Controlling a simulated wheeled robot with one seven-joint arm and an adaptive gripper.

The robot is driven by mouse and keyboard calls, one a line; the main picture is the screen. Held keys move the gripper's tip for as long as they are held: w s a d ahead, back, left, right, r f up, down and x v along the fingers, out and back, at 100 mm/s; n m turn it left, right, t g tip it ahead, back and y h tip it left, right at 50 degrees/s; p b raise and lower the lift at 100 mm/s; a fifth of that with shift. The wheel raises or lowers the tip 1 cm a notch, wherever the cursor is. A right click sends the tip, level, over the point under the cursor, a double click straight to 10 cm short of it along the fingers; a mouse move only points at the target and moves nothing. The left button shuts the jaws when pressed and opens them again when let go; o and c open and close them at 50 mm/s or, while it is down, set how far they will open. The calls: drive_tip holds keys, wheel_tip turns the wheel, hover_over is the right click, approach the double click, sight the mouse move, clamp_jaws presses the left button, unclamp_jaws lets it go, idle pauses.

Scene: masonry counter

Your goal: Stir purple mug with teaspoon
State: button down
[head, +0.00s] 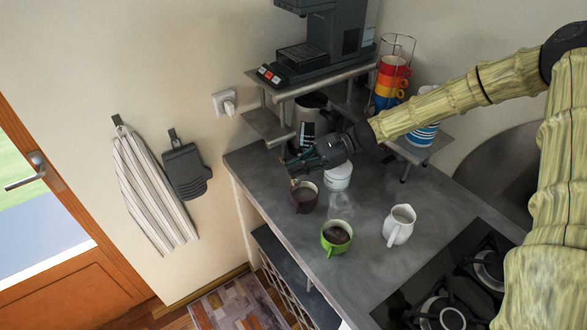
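The purple mug (304,204) stands upright on the grey counter near its left edge, with dark contents visible inside. My gripper (293,178) is just above the mug's rim, at its back left side, and points down to the left. The fingers are small and dark, so I cannot tell whether they are open or shut. I cannot make out the teaspoon; a small light tip shows between the fingers and the mug, but it is too small to identify.
A green mug (336,237) with dark contents and a white jug (399,225) stand in front. A white lidded pot (338,176) and a clear glass (341,206) are right of the purple mug. A stove (455,295) lies front right; a shelf with a coffee machine (325,45) stands behind.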

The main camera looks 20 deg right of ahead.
drive_tip(key=shift+r, duration=0.1)
wheel_tip(320, 180, up, 5)
drive_tip(key=p, duration=0.3)
idle(0.4)
idle(0.4)
